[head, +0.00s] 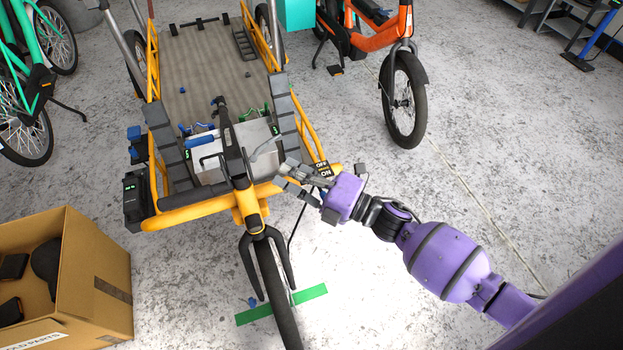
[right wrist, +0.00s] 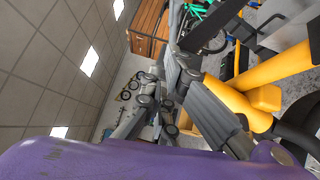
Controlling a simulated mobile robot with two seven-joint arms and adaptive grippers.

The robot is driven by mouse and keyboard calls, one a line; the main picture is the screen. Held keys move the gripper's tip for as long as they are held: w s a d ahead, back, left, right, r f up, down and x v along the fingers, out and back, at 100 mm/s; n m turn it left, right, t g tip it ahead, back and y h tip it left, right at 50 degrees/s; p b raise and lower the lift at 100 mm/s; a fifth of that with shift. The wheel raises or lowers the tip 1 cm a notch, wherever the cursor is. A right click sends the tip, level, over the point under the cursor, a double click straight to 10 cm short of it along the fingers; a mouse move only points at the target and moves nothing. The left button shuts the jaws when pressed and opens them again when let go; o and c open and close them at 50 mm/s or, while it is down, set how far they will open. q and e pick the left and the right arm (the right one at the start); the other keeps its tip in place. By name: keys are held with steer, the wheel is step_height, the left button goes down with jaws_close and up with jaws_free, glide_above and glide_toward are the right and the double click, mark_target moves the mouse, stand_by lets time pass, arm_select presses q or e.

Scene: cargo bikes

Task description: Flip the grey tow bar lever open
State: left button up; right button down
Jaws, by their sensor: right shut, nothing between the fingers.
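The yellow-framed cargo bike (head: 185,217) stands with its front end towards me. A thin grey lever (head: 265,148) lies against the front of the grey box behind the black upright bar; it looks like the tow bar lever, but its exact position is hard to tell. My right gripper (head: 288,176) is shut and empty, just right of and below the lever, over the yellow front rail. I cannot tell whether it touches the lever. In the right wrist view, the grey fingers are beside the yellow frame (right wrist: 272,70); I cannot make out the lever there. My left gripper is not in view.
OFF and ON labels (head: 323,170) sit beside my right gripper. The front wheel (head: 275,295) stands by a green floor strip (head: 308,296). A cardboard box (head: 85,275) is at lower left.

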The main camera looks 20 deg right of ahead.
steer(key=shift+w+a+r, duration=0.1)
steer(key=shift+w+a, duration=0.05)
steer(key=shift+w, duration=0.7)
steer(key=shift+w+a+r, duration=0.1)
steer(key=shift+w, duration=0.75)
steer(key=shift+w+a+r, duration=0.1)
steer(key=shift+w+a, duration=0.05)
steer(key=shift+w, duration=0.7)
steer(key=shift+w+d+r, duration=0.1)
steer(key=shift+w+r, duration=0.25)
steer(key=shift+w, duration=0.25)
